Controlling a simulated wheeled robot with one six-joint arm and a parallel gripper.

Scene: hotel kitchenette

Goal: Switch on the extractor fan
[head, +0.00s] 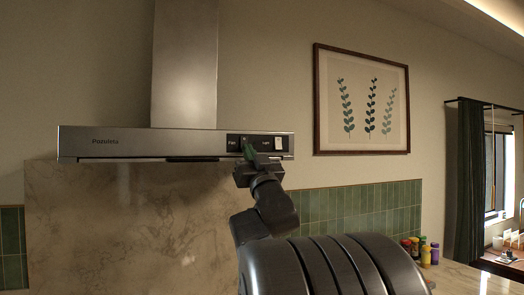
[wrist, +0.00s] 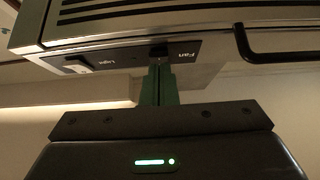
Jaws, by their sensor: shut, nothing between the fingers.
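The extractor hood (head: 130,142) is a steel unit on the wall with a black control panel at its right end. The panel carries a dark fan switch (head: 243,139) beside the label "Fan" and a white light switch (head: 279,143) at the right. My gripper (head: 249,150) is shut and empty, its green fingertips just in front of the fan switch. In the wrist view the hood appears upside down. The fingertips (wrist: 160,70) reach up to the dark fan switch (wrist: 158,50) and partly cover it. I cannot tell whether they touch it or which way it is set.
A marble backsplash (head: 120,220) is below the hood, with green tiles (head: 350,210) to its right. A framed plant picture (head: 362,100) hangs right of the hood. Small bottles (head: 424,250) stand on the counter at the right. A dark bar (wrist: 285,55) is under the hood.

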